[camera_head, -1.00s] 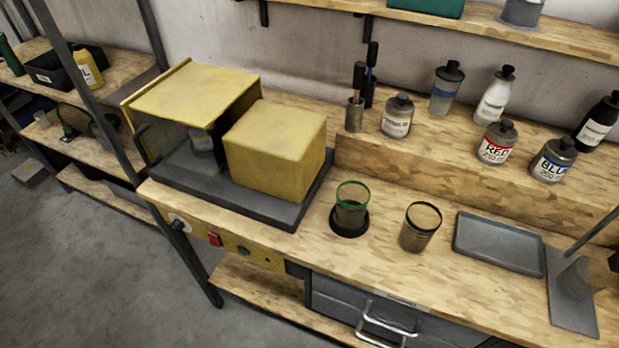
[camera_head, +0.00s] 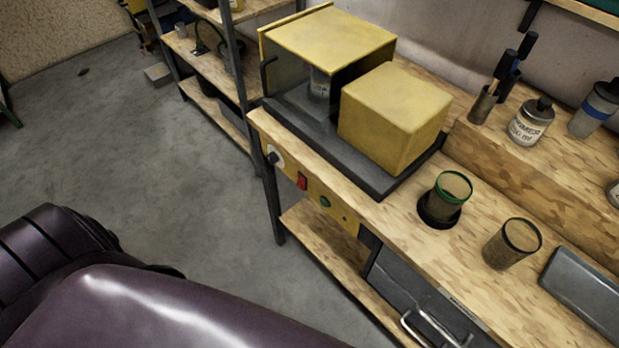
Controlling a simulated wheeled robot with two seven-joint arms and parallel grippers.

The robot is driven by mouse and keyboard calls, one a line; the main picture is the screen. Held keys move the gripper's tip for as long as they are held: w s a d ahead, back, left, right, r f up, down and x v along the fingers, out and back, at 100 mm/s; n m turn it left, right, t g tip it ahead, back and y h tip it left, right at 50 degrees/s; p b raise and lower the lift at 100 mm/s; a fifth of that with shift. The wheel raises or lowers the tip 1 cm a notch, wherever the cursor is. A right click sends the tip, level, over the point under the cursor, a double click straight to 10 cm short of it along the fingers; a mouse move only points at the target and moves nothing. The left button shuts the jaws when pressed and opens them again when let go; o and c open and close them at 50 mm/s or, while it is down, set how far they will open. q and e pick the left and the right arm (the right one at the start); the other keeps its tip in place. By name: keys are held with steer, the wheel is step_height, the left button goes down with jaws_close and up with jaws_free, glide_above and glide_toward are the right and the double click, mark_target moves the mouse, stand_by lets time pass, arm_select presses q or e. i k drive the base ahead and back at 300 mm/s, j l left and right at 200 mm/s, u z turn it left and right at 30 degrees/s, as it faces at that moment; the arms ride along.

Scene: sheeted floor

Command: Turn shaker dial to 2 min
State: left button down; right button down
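The yellow shaker (camera_head: 335,40) stands on a dark base on the wooden bench, with a bottle inside its open compartment and a yellow box-shaped part in front. Its yellow control panel (camera_head: 325,203) runs along the bench's front edge. At the panel's left end is the dial, a dark knob on a white disc (camera_head: 276,157); its setting is too small to read. A red switch (camera_head: 302,181) and a green button (camera_head: 325,202) sit to its right. A purple arm of mine covers the lower left, apart from the panel in the picture. Neither gripper shows.
A cup with a green rim (camera_head: 453,188) stands on a black round base on the bench, with a second cup (camera_head: 511,243) and a grey tray (camera_head: 585,285) to its right. Bottles line the raised shelf. A drawer handle (camera_head: 436,328) juts out below.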

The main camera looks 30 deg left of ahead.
mark_target(272, 157)
steer(key=u, duration=1.2)
steer(key=z, duration=0.3)
steer(key=i+j+z, duration=0.1)
steer(key=j+z, duration=0.15)
steer(key=z, duration=0.15)
steer(key=i+j+z, duration=0.1)
steer(key=j+z, duration=0.65)
steer(key=i+l, duration=0.05)
steer(key=l, duration=0.05)
